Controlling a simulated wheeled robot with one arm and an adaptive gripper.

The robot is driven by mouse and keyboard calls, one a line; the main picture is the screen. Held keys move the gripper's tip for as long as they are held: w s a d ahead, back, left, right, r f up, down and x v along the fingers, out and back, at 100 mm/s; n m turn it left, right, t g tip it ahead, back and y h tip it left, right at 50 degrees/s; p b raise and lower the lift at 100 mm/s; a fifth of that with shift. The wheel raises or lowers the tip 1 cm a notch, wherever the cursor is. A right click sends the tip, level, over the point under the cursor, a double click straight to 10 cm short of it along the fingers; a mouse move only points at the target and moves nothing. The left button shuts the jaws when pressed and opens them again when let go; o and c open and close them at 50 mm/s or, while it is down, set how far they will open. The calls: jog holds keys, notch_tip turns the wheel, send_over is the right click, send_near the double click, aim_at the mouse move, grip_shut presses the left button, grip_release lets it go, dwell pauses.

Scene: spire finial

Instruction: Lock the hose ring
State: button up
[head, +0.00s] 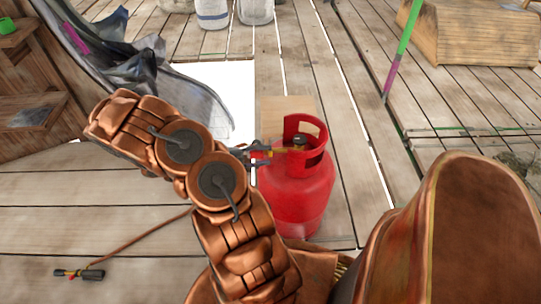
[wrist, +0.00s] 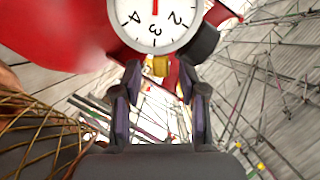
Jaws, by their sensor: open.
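A red gas cylinder (head: 296,196) stands upright on the planks, with a dark-topped valve (head: 298,142) inside its red collar. My gripper (head: 262,151) is at the cylinder's left side near the valve, partly hidden by my copper arm. In the wrist view, my gripper (wrist: 158,78) is open, its two dark fingers apart. A small brass fitting (wrist: 159,66) shows just beyond and between the fingertips; I cannot tell whether they touch it or whether it is the hose ring. A white gauge (wrist: 153,22) and a dark knob (wrist: 201,43) are above it.
A thin brown hose (head: 150,236) runs over the planks to a black and brass fitting (head: 78,273) at lower left. A wooden block (head: 287,105) is behind the cylinder. A green and purple pole (head: 402,50) leans at right. Planks right of the cylinder are mostly clear.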

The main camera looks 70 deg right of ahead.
aim_at(271, 154)
jog(key=shift+x, duration=1.6)
grip_shut()
